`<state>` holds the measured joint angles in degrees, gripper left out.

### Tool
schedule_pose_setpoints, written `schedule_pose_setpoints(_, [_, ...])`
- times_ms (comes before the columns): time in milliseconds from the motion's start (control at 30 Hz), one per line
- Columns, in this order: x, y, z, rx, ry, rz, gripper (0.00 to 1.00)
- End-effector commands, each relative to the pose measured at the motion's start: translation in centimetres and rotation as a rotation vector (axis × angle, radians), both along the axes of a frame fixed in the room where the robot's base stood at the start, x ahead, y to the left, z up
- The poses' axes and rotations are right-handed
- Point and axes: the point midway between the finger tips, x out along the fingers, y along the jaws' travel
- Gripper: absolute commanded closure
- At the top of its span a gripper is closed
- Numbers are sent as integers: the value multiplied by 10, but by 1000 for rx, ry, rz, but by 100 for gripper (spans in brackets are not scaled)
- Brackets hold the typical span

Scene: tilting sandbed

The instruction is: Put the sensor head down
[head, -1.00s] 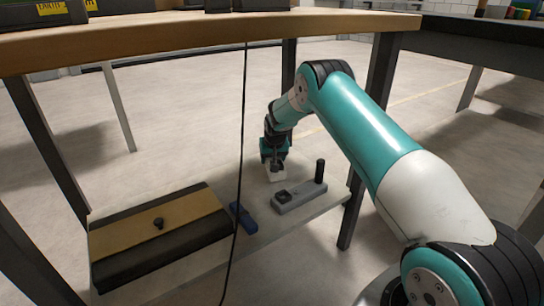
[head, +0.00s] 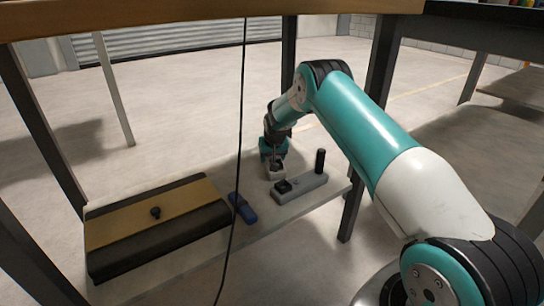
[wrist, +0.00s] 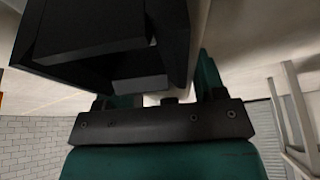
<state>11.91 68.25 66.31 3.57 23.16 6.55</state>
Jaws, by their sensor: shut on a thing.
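My gripper (head: 273,157) points down over the low shelf and is shut on a small pale block, which I take to be the sensor head (head: 275,172). The block is low, just behind the left end of a grey fixture with a black post (head: 302,188). I cannot tell whether it touches the shelf or the fixture. In the wrist view the teal fingers (wrist: 160,92) are partly hidden behind a large black angular part, whose owner I cannot tell. The sandbed (head: 155,228), a black box with a tan top and black knob, lies at left.
A blue object (head: 242,208) lies between the sandbed and the fixture. A black cable hangs in front of the shelf (head: 180,262). A wooden worktop (head: 200,18) is overhead, with dark legs around. The shelf's right end is narrow beyond the fixture.

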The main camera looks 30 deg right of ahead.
Motion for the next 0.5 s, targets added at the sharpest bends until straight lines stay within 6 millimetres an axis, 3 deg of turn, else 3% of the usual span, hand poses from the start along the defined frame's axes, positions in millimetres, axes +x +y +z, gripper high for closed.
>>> schedule_pose_setpoints(333, [0, 0, -7, -1, -2, 0, 72])
schedule_pose_setpoints(367, [1, 0, -7, -1, -2, 0, 34])
schedule_pose_setpoints(500, [0, 0, -6, -1, -2, 0, 7])
